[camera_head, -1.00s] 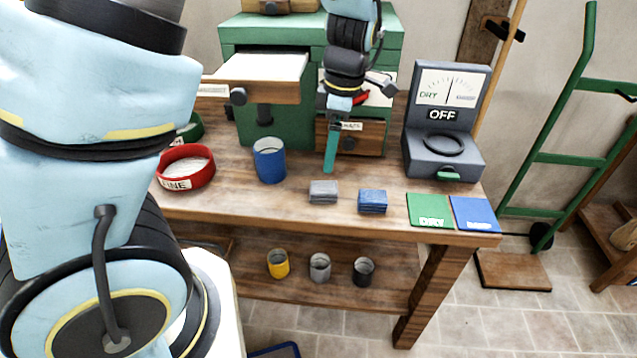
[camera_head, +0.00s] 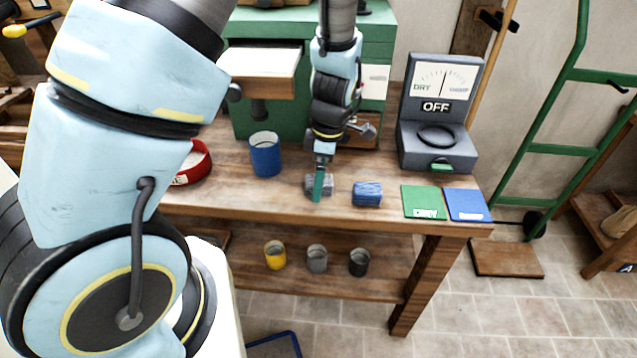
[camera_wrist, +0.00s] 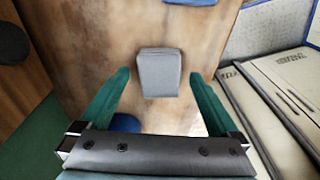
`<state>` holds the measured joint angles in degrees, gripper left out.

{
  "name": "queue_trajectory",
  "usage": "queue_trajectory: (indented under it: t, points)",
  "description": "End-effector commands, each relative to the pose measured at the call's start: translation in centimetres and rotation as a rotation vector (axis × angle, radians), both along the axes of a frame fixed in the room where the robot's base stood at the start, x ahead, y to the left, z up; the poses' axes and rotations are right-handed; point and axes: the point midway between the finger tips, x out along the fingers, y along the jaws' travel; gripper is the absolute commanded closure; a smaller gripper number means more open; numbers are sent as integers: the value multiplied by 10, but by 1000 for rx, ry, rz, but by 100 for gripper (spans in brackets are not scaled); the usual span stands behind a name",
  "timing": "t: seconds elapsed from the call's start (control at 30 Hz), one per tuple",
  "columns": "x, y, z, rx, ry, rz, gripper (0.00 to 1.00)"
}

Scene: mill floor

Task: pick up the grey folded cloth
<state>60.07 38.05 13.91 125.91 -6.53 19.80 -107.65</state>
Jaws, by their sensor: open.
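The grey folded cloth (camera_head: 329,186) lies on the wooden workbench (camera_head: 230,202), left of the blue folded cloth (camera_head: 367,194). My gripper (camera_head: 318,196) points down over the grey cloth, and a green finger hides part of it in the head view. In the wrist view the grey cloth (camera_wrist: 160,74) shows between the two spread green fingertips, with bench visible on both sides of it. My gripper (camera_wrist: 158,76) is open and empty. I cannot tell the exact height of the fingertips above the bench.
A blue cup (camera_head: 265,158) and a red ring-shaped dish (camera_head: 197,162) stand to the left. A grey meter box reading OFF (camera_head: 437,145) stands at the right, behind a green mat (camera_head: 423,200) and a blue mat (camera_head: 466,204). An open drawer (camera_head: 262,70) juts out behind.

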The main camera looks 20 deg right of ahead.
Motion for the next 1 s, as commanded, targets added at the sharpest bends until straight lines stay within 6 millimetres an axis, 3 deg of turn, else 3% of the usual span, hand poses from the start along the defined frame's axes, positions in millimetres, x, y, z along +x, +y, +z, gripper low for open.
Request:
queue_trajectory:
  t: [0.13, 0.9, 1.0]
  points:
    - [0, 0, 0, 0, 0, 0, 5]
    - [0, 0, 0, 0, 0, 0, 92]
    - [0, 0, 1, 0, 0, 0, 93]
